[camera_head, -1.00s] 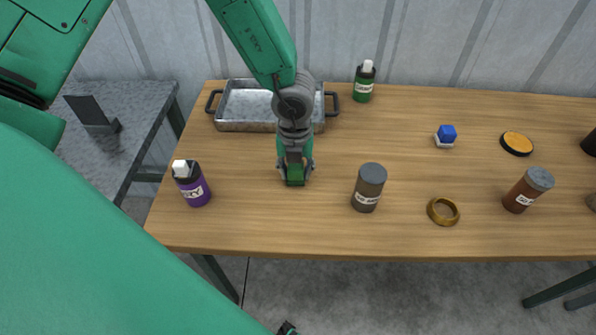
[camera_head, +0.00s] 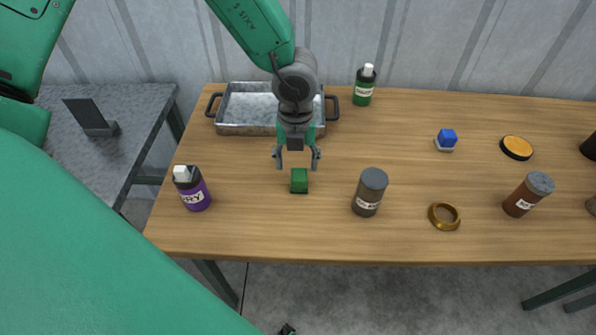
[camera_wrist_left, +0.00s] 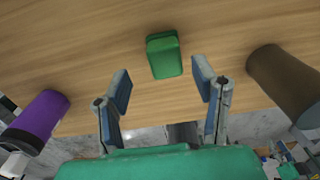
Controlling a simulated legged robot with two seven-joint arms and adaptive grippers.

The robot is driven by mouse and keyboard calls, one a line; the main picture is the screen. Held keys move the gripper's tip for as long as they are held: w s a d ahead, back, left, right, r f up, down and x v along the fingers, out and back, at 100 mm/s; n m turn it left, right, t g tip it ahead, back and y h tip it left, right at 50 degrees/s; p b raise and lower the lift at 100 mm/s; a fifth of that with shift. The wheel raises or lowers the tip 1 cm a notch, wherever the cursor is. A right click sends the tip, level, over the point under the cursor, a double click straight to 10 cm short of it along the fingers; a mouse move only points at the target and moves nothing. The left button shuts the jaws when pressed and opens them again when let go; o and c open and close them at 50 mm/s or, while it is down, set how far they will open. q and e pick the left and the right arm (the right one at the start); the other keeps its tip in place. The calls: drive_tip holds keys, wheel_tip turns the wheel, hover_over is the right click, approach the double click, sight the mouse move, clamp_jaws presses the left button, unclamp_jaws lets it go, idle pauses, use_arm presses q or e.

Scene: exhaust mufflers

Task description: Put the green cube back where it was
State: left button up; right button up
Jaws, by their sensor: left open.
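The green cube (camera_head: 299,181) sits on the wooden table, left of the brown jar with the grey lid. My left gripper (camera_head: 297,158) is open and empty, just behind the cube and apart from it. In the left wrist view the green cube (camera_wrist_left: 164,55) lies beyond the two spread fingertips (camera_wrist_left: 162,88), with clear table around it.
A metal tray (camera_head: 228,129) stands behind my left gripper. A purple bottle (camera_head: 194,190) is at left, the brown jar (camera_head: 369,190) at right.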

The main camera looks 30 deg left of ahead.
sight(298, 173)
use_arm(q)
wheel_tip(298, 173, up, 7)
drive_tip(key=shift+d+f, duration=0.15)
drive_tip(key=shift+d, duration=0.05)
idle(0.5)
